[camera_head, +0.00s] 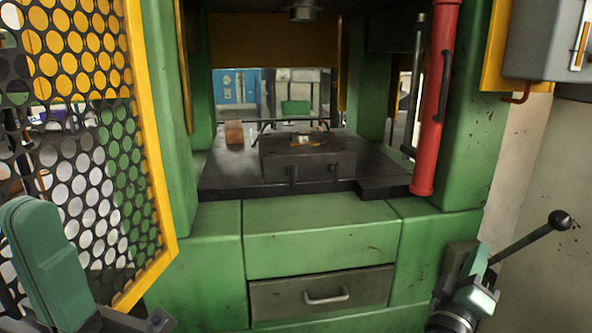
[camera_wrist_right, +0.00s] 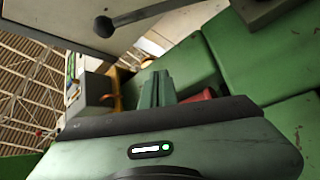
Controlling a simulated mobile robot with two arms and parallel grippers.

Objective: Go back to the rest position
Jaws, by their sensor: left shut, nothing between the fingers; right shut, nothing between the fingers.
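My left gripper (camera_head: 42,240) is at the lower left of the head view, in front of the perforated guard; it is shut and holds nothing. My right gripper (camera_head: 466,258) is at the lower right of the head view, in front of the green press's right side. Its green fingers also show in the right wrist view (camera_wrist_right: 155,90), shut together with nothing between them. Both grippers stand apart from the press bed (camera_head: 230,180). Parts of both arms are cut off by the lower picture edge.
A lever (camera_head: 522,238) with a black ball knob stands close to the right of my right gripper. A yellow-framed mesh guard (camera_head: 150,130) is at left. A red cylinder (camera_head: 434,110) stands at right. A brownish block (camera_head: 234,132) lies on the bed. A drawer (camera_head: 280,298) is below.

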